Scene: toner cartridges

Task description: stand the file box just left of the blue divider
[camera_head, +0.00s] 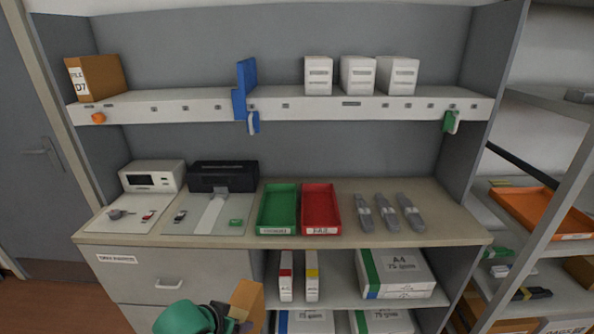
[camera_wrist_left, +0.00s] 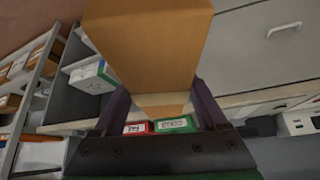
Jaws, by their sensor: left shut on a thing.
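My left gripper (camera_head: 232,318) is shut on a brown file box (camera_head: 248,299), low in front of the cabinet at the bottom of the head view. In the left wrist view, the file box (camera_wrist_left: 150,45) fills the space between and beyond the fingers and looks tilted. The blue divider (camera_head: 245,84) stands upright on the upper shelf (camera_head: 200,108), left of its middle. Another brown file box (camera_head: 98,78), with a white label, stands at that shelf's left end. My right gripper is not in view.
The shelf is bare between the left-end box and the divider. Several white boxes (camera_head: 357,75) stand right of the divider. Below, the counter holds a printer (camera_head: 222,176), a green tray (camera_head: 262,227), a red tray (camera_head: 335,228) and grey cartridges (camera_head: 387,213).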

